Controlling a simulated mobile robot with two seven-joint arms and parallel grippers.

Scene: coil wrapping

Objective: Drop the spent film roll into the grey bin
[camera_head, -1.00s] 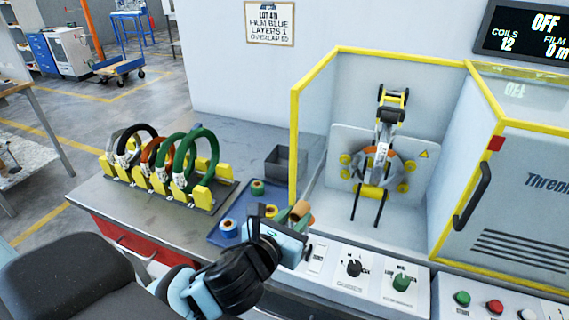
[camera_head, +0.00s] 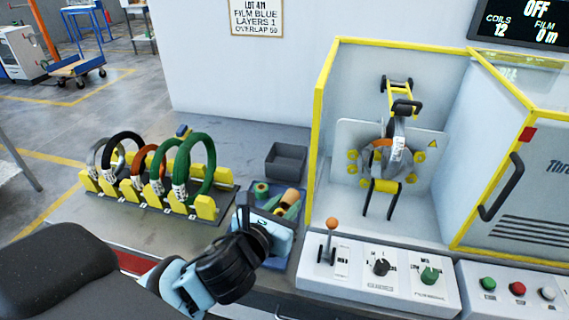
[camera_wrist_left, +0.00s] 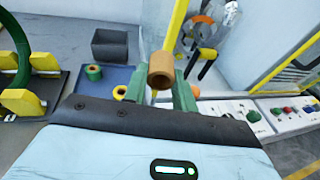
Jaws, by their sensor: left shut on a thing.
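The spent film roll, a bare brown tube (camera_head: 291,196), is in my left gripper (camera_head: 284,208). It also shows in the left wrist view (camera_wrist_left: 161,70), upright between the green fingers (camera_wrist_left: 162,92), which are shut on it. In the head view the gripper is over the blue tray (camera_head: 277,262), in front of the grey bin (camera_head: 286,162). The bin is a small open box on the bench, close to the wall; it also shows in the left wrist view (camera_wrist_left: 110,44), left of and beyond the roll. No contents show in the bin. My right gripper is not in view.
A green film roll (camera_head: 261,189) stands on the tray. A rack (camera_head: 205,208) of coils stands left of it. The yellow-framed wrapping machine (camera_head: 318,130) and an orange-knobbed lever (camera_head: 331,224) are to the right. Bare bench lies between rack and bin.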

